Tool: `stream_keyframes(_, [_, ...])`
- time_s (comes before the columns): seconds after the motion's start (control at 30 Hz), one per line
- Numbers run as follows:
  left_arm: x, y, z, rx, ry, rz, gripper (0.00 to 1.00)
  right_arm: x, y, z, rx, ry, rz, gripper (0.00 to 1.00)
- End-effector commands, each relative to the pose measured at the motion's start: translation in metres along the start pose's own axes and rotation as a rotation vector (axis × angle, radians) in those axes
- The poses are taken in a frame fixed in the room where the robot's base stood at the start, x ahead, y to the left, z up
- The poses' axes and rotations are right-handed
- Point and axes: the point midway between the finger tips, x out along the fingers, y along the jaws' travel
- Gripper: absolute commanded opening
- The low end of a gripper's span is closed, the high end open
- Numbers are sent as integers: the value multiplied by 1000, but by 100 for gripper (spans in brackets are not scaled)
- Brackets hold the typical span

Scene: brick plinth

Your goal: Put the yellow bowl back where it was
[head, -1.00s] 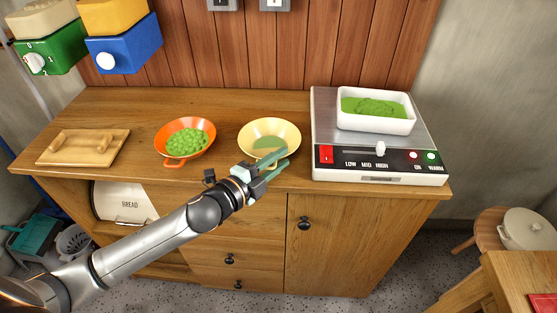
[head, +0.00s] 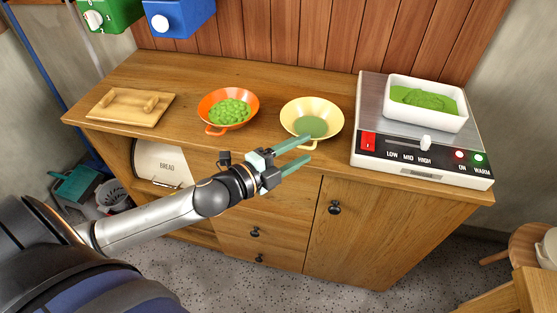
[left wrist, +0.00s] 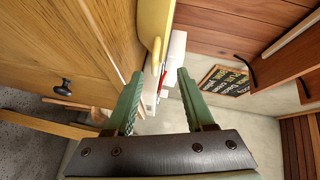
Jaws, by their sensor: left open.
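The yellow bowl (head: 330,107) stands upright on the wooden counter, between the orange pan and the white appliance. A flat green patch lies in its bottom. My left gripper (head: 308,150) is open and empty at the bowl's near side, by the counter's front edge. One finger overlaps the bowl's near rim in the head view; whether it touches cannot be told. In the left wrist view, the bowl's yellow side (left wrist: 152,20) shows at the top, beyond the open fingers (left wrist: 160,76). My right gripper is not in view.
An orange pan (head: 207,104) of green peas stands left of the bowl, and a wooden board (head: 107,108) lies farther left. Right is a warmer (head: 365,118) bearing a white tray (head: 452,122) of green food. Green and blue dispensers (head: 180,22) hang above the counter.

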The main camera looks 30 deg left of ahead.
Motion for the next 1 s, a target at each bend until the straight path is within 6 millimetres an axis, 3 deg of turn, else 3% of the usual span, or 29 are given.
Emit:
stream_keyframes(0.3, [-41, 1, 0, -2, -1, 2, 54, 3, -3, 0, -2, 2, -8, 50])
stream_keyframes(0.67, [-61, 4, 2, -24, -12, 5, 54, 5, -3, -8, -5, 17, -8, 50])
stream_keyframes(0.77, [-63, 28, 12, -154, -71, 37, 54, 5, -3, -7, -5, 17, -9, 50])
stream_keyframes(0.87, [-69, 78, 24, -410, -181, 98, 54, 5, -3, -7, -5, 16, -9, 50])
stream_keyframes(0.9, [-73, 103, 26, -532, -233, 125, 54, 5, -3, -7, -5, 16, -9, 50])
stream_keyframes(1.0, [-85, 166, 20, -834, -362, 196, 54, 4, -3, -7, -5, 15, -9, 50])
